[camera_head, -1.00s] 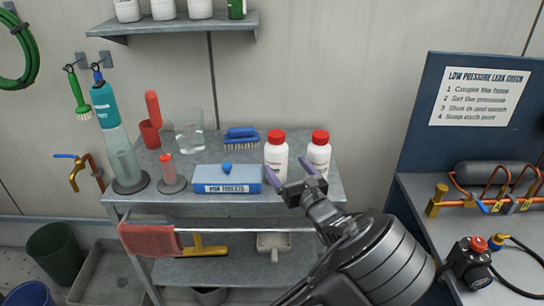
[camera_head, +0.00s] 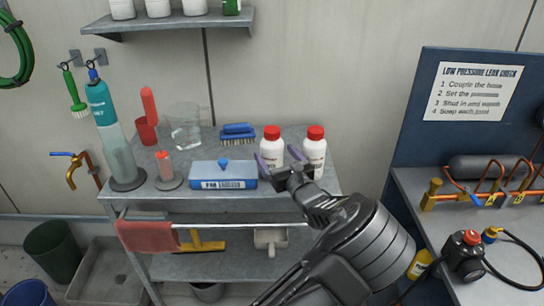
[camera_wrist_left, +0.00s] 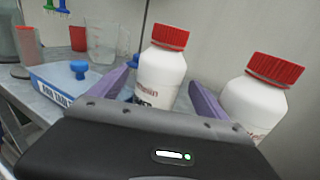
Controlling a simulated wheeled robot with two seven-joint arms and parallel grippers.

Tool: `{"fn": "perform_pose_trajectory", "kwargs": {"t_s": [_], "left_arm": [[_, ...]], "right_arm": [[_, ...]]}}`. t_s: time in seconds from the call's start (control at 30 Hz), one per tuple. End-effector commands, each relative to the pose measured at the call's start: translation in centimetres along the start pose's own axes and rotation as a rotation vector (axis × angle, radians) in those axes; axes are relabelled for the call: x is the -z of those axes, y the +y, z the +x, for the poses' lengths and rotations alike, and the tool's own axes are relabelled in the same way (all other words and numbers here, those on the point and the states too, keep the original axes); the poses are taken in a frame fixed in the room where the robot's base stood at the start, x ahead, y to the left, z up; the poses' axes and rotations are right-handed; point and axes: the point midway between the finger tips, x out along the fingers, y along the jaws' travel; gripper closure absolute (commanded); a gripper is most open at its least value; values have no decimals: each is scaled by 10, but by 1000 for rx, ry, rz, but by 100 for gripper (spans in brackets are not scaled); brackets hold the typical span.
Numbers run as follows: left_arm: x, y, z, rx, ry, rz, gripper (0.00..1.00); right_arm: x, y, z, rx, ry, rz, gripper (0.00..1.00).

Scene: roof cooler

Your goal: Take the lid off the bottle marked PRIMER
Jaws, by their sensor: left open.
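Two white bottles with red lids stand side by side on the shelf top: the left bottle (camera_head: 271,149) with its lid (camera_head: 272,132), and the right bottle (camera_head: 314,153) with its lid (camera_head: 316,132). Their lettering is too small or cut off to tell which is PRIMER. My left gripper (camera_head: 280,160) is open and empty, its purple fingers in front of the left bottle. In the left wrist view the left bottle (camera_wrist_left: 160,78) shows between the fingers, below its ribbed lid (camera_wrist_left: 170,37). The right bottle (camera_wrist_left: 250,105) is outside them. Contact cannot be told. My right gripper is not in view.
A blue box (camera_head: 222,181) with a knob lies left of the bottles on the metal trolley (camera_head: 290,203). A blue brush (camera_head: 238,133), clear beaker (camera_head: 186,132) and tall cylinder (camera_head: 118,155) stand nearby. A bench (camera_head: 420,205) with copper pipework stands at right.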

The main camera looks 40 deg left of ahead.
Motion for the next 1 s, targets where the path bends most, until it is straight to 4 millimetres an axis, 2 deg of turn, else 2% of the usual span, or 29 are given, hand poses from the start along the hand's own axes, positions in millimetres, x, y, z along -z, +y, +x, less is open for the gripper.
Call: {"fn": "perform_pose_trajectory", "kwargs": {"t_s": [0.1, 0.23, 0.83, 1.0], "left_arm": [[-1, 2, 19, -2, -1, 3, 13], [-1, 1, 30, 0, -2, 2, 13], [0, 1, 31, 1, -1, 2, 13], [0, 1, 31, 1, -1, 2, 26]], "right_arm": [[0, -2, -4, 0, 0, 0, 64], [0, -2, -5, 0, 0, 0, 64], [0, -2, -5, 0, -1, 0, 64], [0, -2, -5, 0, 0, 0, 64]]}}
